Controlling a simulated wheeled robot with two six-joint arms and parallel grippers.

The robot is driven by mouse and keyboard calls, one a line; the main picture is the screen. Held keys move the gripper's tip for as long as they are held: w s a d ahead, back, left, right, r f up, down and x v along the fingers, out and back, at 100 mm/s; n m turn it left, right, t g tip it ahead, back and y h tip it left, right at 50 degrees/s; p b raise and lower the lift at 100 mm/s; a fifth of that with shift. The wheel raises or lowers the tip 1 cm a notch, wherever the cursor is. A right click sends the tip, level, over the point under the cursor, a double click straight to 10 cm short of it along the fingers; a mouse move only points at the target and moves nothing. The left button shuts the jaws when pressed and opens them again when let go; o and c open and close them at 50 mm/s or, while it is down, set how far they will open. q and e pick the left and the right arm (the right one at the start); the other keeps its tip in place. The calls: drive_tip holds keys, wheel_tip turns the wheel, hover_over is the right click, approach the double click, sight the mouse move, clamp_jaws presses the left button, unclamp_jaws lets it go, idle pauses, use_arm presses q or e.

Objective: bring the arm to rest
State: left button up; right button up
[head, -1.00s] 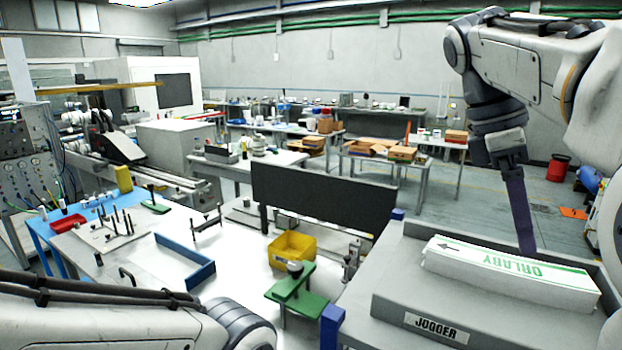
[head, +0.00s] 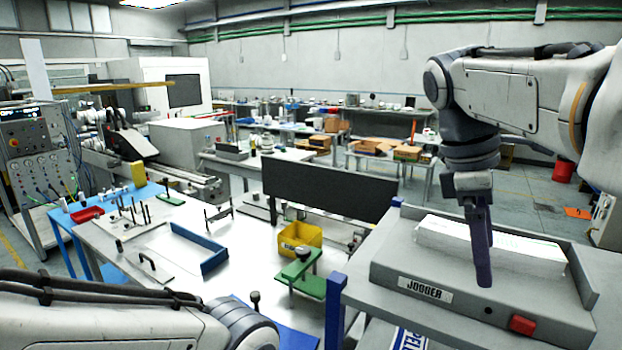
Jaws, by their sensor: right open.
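My right arm comes in from the upper right, and its gripper (head: 482,268) points down over the front of the grey jogger (head: 388,268). The gripper is seen nearly edge-on; it is open, with nothing visible in it. A white label stack (head: 530,258) lies in the jogger's tray behind the gripper, which hides part of it. Whether the fingertips touch the jogger cannot be told. My left arm crosses the lower left corner, and its gripper is out of view.
A red button (head: 522,324) sits on the jogger's front. Open air surrounds the right gripper's left side.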

drive_tip(key=s+a+f+m+t+y, duration=0.15)
drive_tip(key=s+a+f, duration=0.25)
drive_tip(key=a+f, duration=0.85)
drive_tip(key=s+a+f+m+y+b, duration=0.1)
drive_tip(key=s+a+f+b, duration=0.2)
drive_tip(key=s+f, duration=0.2)
drive_tip(key=s+a+f+m+y+b, duration=0.2)
drive_tip(key=s+f, duration=0.3)
drive_tip(key=f, duration=0.6)
drive_tip(key=shift+s+a+b, duration=0.35)
drive_tip(key=shift+a+b, duration=0.35)
drive_tip(key=shift+b, duration=0.1)
drive_tip(key=shift+d, duration=0.1)
